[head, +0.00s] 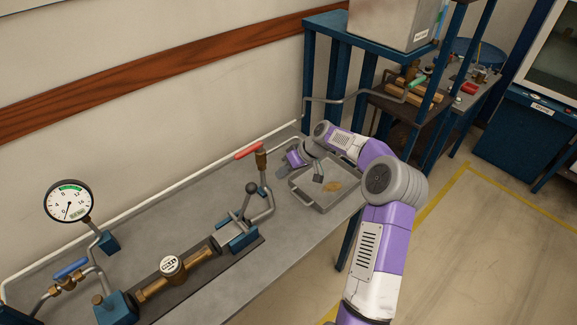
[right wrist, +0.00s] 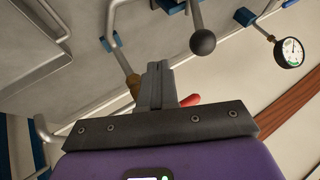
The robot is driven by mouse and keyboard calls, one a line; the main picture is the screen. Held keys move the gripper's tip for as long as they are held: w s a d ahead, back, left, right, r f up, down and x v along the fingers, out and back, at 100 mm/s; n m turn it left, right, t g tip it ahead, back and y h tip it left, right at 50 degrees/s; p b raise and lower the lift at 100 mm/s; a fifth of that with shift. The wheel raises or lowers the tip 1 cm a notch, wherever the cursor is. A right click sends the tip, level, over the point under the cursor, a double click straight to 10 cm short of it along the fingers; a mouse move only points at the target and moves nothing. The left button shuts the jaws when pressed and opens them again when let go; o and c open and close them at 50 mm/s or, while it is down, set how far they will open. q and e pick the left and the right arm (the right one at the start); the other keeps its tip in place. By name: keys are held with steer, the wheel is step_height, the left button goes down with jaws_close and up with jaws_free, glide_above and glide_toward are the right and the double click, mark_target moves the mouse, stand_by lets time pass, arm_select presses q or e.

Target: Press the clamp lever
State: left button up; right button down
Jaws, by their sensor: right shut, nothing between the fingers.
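The clamp lever with its dark ball knob (head: 251,188) stands up, tilted, from a blue clamp block (head: 238,237) on the bench. In the right wrist view the ball knob (right wrist: 203,42) hangs large, beyond and to the right of my fingers. My right gripper (head: 296,158) is to the right of the lever, near the grey tray, apart from the knob. Its fingers (right wrist: 155,82) are shut with nothing between them. My left gripper is not in view.
A grey tray (head: 322,208) lies below my right arm. A brass meter (head: 172,266), a blue-handled valve (head: 70,269) and a pressure gauge (head: 69,201) are further left.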

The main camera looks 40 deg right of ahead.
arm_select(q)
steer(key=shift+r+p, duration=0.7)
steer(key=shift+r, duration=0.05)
arm_select(e)
steer(key=w+a+f, duration=0.2)
steer(key=a, duration=0.4)
steer(key=shift+f, duration=0.4)
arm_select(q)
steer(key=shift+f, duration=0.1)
arm_select(e)
steer(key=shift+r, duration=0.1)
